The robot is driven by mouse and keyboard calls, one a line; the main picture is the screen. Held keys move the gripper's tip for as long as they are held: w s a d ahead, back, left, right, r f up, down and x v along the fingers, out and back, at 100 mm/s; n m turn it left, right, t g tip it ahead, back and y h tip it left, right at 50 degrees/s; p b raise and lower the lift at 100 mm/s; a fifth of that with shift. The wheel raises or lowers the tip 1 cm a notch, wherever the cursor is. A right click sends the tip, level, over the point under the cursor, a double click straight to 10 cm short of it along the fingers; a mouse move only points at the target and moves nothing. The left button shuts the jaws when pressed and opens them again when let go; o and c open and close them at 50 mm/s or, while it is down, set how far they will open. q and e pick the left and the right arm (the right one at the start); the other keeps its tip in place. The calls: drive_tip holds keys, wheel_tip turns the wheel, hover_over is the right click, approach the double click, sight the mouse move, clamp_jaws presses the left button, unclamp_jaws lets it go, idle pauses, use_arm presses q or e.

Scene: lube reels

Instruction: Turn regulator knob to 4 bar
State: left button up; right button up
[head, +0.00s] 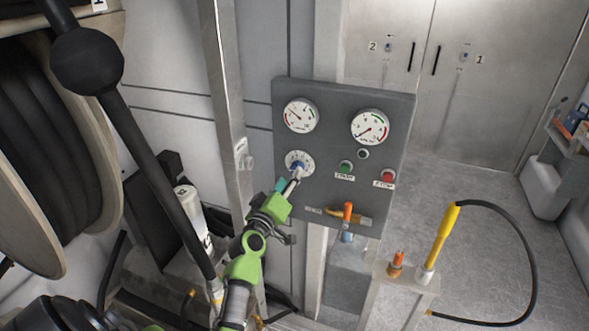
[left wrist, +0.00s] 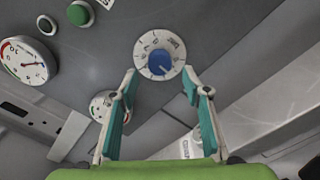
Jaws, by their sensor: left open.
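The regulator knob (head: 297,166) is blue, set in a round white dial (head: 307,157) on the grey control panel (head: 342,194). In the left wrist view the blue knob (left wrist: 160,63) and its white scale ring (left wrist: 175,52) are in clear sight; the scale figures are too small to read surely. My left gripper (head: 292,184) is just in front of the dial. In the left wrist view its two teal fingers (left wrist: 158,92) are open and spread, with the knob beyond and between their tips. I see no contact with the knob. My right gripper is not in view.
Two gauges (head: 299,115) (head: 370,126), a green button (head: 345,167) and a red button (head: 387,174) are on the panel. An orange-handled valve (head: 348,211) sits below. A metal post (head: 228,110) and hose reel (head: 40,150) stand left. Clear floor (head: 480,185) lies right.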

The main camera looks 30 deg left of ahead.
use_arm(q)
drive_tip(key=x, duration=0.4)
drive_tip(key=shift+w, duration=0.35)
drive_tip(key=c, duration=1.1)
